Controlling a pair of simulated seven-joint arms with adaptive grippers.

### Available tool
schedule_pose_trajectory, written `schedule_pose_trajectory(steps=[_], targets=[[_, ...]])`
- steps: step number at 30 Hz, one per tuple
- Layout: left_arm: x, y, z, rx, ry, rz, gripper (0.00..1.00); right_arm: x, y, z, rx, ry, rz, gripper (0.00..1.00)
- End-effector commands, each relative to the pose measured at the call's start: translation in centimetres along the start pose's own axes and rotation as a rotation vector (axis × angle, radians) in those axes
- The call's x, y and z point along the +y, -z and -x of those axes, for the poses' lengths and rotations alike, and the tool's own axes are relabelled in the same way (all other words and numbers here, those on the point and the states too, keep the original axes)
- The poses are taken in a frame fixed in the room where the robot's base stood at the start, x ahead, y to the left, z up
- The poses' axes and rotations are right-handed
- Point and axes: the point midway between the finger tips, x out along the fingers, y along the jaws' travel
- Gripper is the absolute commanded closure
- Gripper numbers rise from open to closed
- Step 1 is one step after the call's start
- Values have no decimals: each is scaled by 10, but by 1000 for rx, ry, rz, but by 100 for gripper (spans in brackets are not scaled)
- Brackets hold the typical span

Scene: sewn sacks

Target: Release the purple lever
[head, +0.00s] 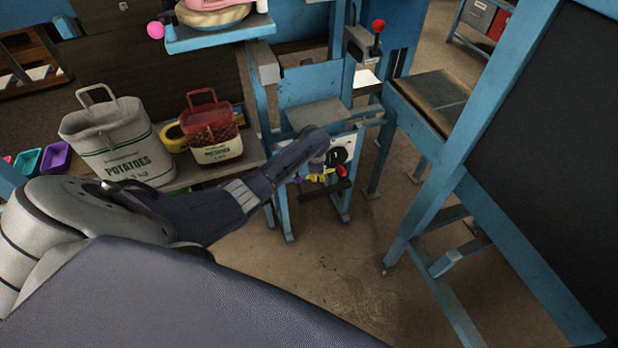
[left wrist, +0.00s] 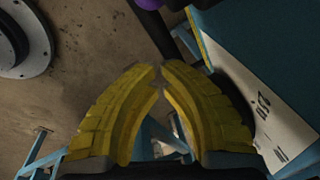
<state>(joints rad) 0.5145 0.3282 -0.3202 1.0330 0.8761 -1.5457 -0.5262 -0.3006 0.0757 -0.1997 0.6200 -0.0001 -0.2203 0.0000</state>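The purple lever shows as a small purple knob (head: 297,179) beside the white panel on the blue stand in the head view, mostly hidden by my left arm. In the left wrist view a purple piece (left wrist: 207,3) is cut off by the top edge, beyond the fingertips. My left gripper (head: 318,178) is low at the stand's front, close to the lever. Its yellow fingers show large in the left wrist view (left wrist: 160,72), with the tips together and nothing seen between them. I see no contact with the lever. My right gripper is not in view.
A red lever (head: 342,171) and a black round part sit on the same white panel (head: 345,141). A red-knobbed lever (head: 378,26) stands higher up. A blue frame (head: 440,160) stands right; open floor lies between.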

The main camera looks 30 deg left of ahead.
Motion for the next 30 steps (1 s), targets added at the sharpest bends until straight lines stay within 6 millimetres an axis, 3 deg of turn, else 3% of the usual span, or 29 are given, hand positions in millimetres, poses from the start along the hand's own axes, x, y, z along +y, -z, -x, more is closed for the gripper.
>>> schedule_pose_trajectory(steps=[2,6,12,30], targets=[[1,-3,-9,-3,-2,0,100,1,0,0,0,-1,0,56],[0,-22,-12,-3,0,0,100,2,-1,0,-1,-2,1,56],[1,-35,-15,-2,-1,-1,100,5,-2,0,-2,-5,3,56],[1,-40,-16,-7,-3,-2,100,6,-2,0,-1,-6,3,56]])
